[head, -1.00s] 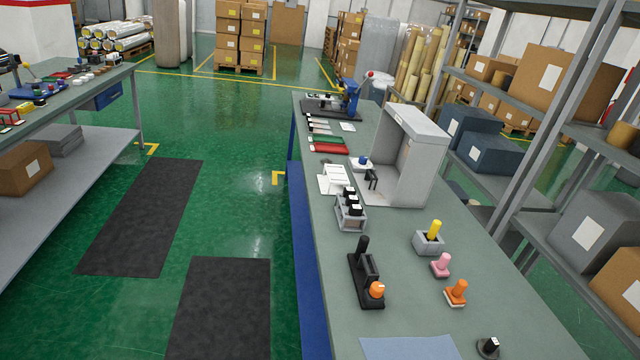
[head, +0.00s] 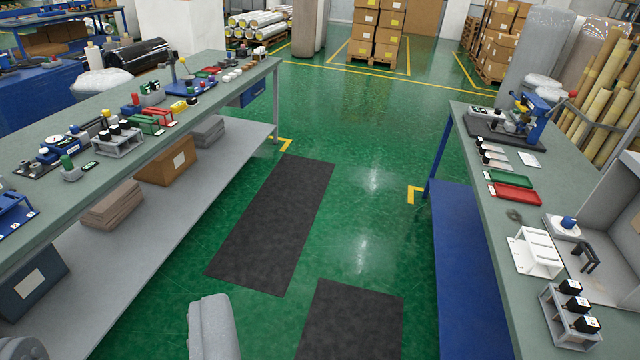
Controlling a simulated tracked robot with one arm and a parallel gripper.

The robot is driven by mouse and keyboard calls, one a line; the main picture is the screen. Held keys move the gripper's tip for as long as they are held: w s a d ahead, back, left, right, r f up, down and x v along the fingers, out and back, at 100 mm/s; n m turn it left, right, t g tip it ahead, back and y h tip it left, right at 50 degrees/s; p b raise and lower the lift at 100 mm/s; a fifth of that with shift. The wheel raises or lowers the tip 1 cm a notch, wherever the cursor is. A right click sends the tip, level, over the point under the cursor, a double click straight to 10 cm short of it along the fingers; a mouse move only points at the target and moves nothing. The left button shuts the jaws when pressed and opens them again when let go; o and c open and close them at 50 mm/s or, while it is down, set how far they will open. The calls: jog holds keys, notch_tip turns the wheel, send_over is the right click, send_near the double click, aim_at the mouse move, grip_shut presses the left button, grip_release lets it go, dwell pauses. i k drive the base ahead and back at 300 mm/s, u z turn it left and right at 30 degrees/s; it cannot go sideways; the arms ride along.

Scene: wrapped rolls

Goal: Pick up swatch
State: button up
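I cannot make out a piece that is clearly the swatch. Flat coloured pieces lie on the right-hand bench (head: 540,170): a green tray-like piece (head: 508,178) and a red one (head: 518,194) beside it. A small white card (head: 529,159) lies near them, and a row of small dark-and-white pieces (head: 491,153) lies behind. The light blue flat sheet seen earlier at the near end of this bench is out of view. My gripper is not in view, and I see nothing held.
A long bench (head: 215,110) with many tools and a lower shelf runs along the left. Dark mats (head: 275,225) lie on the open green floor between the benches. A white rack (head: 538,253) and a holder with black-capped items (head: 570,318) stand on the right bench. Stacked boxes (head: 372,35) stand behind.

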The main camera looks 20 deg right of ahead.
aim_at(569, 287)
jog(key=i, duration=2.3)
jog(key=z, duration=3.5)
jog(key=i, duration=1)
jog(key=u, duration=0.1)
